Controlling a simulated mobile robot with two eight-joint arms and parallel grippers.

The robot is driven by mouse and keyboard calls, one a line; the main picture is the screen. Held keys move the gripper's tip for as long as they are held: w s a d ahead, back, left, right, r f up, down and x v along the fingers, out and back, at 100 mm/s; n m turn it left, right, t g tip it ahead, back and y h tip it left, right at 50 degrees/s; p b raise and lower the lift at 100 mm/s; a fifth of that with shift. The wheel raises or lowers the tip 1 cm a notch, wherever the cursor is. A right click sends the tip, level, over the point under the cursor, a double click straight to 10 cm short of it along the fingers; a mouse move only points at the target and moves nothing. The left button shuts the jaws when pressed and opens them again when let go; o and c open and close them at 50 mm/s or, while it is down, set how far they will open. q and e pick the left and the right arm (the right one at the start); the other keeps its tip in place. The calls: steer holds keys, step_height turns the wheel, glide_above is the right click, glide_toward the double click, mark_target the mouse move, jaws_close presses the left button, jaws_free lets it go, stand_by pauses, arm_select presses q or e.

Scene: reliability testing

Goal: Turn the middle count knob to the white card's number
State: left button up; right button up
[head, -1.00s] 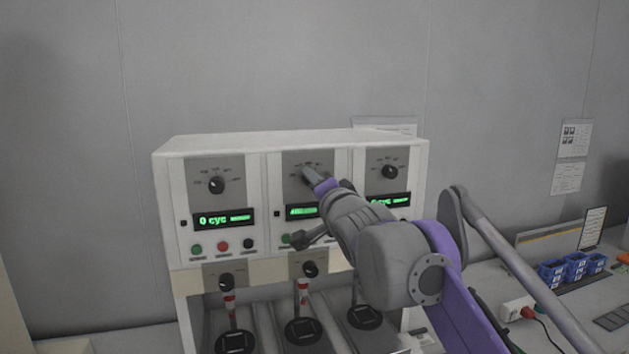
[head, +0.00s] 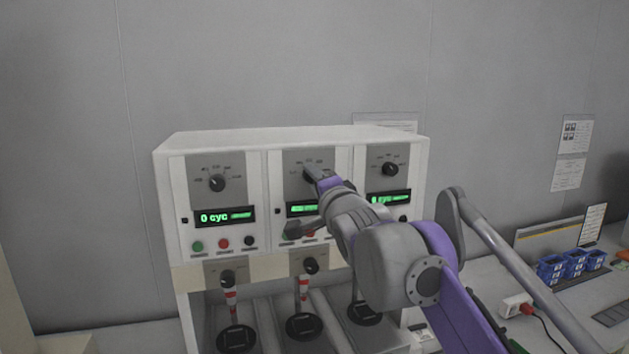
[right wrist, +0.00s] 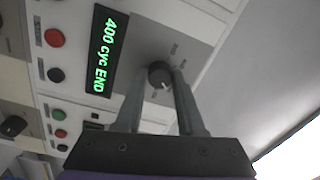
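The middle count knob (right wrist: 160,76) is a round black knob with a white pointer mark, on the middle grey panel of the white tester (head: 300,139). My right gripper (right wrist: 162,78) has its fingers on both sides of this knob and looks shut on it. In the head view, my right gripper (head: 312,174) hides most of the knob. The middle display (right wrist: 106,50) reads "400 cyc END" in green in the right wrist view. No white card with a readable number shows. My left gripper is not in view.
The left knob (head: 217,183) sits above a display (head: 226,217) reading "0 cyc". The right knob (head: 390,169) is close beside my right arm. Buttons and lower knobs line the front. Blue bins (head: 572,264) stand at the right, and papers (head: 572,152) hang on the wall.

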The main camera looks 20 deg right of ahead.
steer(key=o, duration=0.4)
steer(key=shift+o, duration=0.2)
steer(key=s+b, duration=0.1)
steer(key=s, duration=0.9)
steer(key=shift+s+d+f, duration=0.2)
steer(key=shift+s+f, duration=0.05)
steer(key=shift+s, duration=0.15)
steer(key=s+d+f+n+g, duration=0.1)
steer(key=s+f+n+g, duration=0.25)
steer(key=f, duration=0.85)
steer(key=s+f+n+g+h, duration=0.1)
steer(key=s+f+n+g, duration=0.3)
steer(key=f, duration=0.8)
steer(key=s+d+f+n+g, duration=0.15)
steer(key=s+f, duration=0.35)
steer(key=f, duration=0.8)
steer(key=s+a+f+n+g, duration=0.2)
steer(key=s+f+n+g, duration=0.2)
steer(key=s+f, duration=0.8)
steer(key=shift+a+f+n+p, duration=0.15)
steer(key=shift+f+n+p, duration=0.15)
steer(key=shift+f+n, duration=0.25)
